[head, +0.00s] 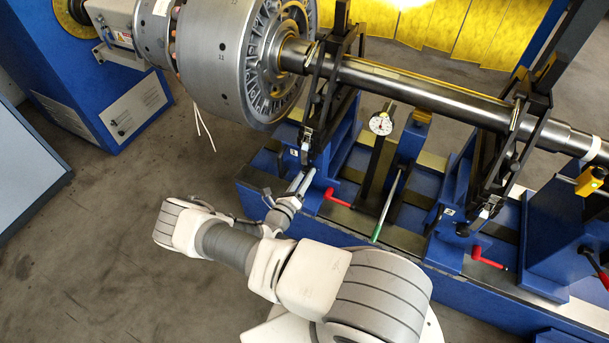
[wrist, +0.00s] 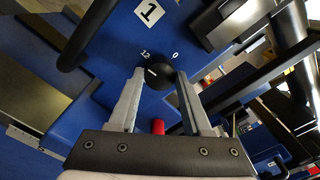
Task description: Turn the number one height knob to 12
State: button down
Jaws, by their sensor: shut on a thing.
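The number one height knob (wrist: 160,77) is round and black, on a blue panel under a white plate marked 1 (wrist: 149,12). A white 12 (wrist: 146,54) is printed at its upper left and a white 0 (wrist: 175,55) at its upper right. A short white mark shows on the knob left of its middle, on the 12 side; its exact pointing is hard to tell. My gripper (wrist: 159,76) has one finger on each side of the knob and is shut on it. In the head view my gripper (head: 305,178) reaches the front of the first blue pedestal (head: 325,150); the knob is hidden there.
A red handle (head: 338,197) sticks out right of my gripper, and shows between the fingers in the wrist view (wrist: 158,127). A green-tipped rod (head: 385,210) and a dial gauge (head: 381,123) stand further right. The large rotor (head: 225,55) and its shaft (head: 410,90) lie above. Open floor is at left.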

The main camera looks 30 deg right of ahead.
jog(key=shift+m, duration=0.6)
jog(key=shift+c, duration=1.7)
grip_release()
jog(key=p+v, duration=0.3)
jog(key=v, duration=1.4)
jog(key=shift+a, duration=0.2)
jog(key=shift+s, duration=0.15)
